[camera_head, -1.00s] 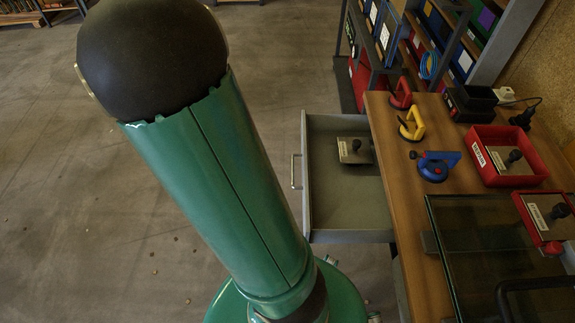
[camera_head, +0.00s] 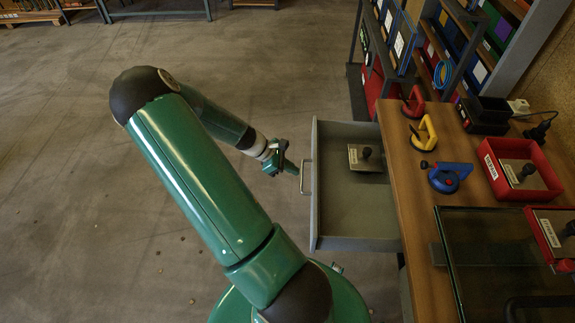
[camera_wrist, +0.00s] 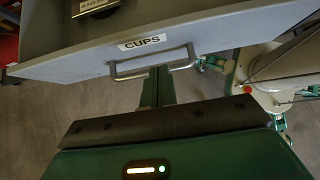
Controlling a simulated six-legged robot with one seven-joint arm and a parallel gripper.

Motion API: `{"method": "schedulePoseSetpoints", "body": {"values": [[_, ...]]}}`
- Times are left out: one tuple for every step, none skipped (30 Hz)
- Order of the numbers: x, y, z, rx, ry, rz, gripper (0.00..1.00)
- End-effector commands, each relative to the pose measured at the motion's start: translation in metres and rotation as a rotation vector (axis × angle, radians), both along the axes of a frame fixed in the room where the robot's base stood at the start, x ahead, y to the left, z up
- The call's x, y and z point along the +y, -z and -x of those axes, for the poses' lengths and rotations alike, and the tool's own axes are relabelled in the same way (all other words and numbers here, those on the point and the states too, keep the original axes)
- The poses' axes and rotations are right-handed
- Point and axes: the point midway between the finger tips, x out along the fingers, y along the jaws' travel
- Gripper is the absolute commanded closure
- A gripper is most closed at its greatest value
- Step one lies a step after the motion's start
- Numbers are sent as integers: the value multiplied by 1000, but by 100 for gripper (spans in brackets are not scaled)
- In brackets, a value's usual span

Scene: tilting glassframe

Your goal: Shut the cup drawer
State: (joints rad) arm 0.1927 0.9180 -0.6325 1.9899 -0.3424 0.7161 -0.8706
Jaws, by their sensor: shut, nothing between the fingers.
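The grey cup drawer (camera_head: 316,215) is pulled out of the wooden workbench in the head view. Its front carries a "CUPS" label (camera_wrist: 142,42) and a metal bar handle (camera_wrist: 150,66) in the wrist view. A plate with a black knob (camera_head: 366,156) lies in the drawer. My gripper (camera_head: 296,170) is in front of the drawer, at the handle. In the wrist view its narrow shut fingers (camera_wrist: 157,88) reach up to the handle's bar. I cannot tell whether they touch it.
The workbench (camera_head: 415,220) bears red (camera_head: 413,102), yellow (camera_head: 424,133) and blue (camera_head: 450,176) suction cups, a red tray (camera_head: 520,169) and a glass pane (camera_head: 505,250). A shelf rack stands behind.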

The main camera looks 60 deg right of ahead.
Motion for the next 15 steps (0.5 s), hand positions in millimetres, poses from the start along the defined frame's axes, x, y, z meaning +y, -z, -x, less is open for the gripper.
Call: {"method": "schedulePoseSetpoints", "body": {"values": [[-3,7,8,4,4,-1,100],[-5,12,12,4,3,-1,100],[-7,17,16,4,4,-1,100],[-9,20,19,3,4,-1,100],[-10,23,22,3,4,-1,100],[-12,27,26,3,4,-1,100],[-13,30,28,2,3,-1,100],[-14,32,30,1,2,0,100],[-15,35,32,2,1,-1,100],[-16,36,33,2,1,-1,100],[-17,37,34,0,1,0,100],[-17,38,35,0,1,1,100],[-18,39,35,-1,1,0,100],[-18,39,36,-1,1,0,100],[-18,40,36,-1,1,0,100]]}}
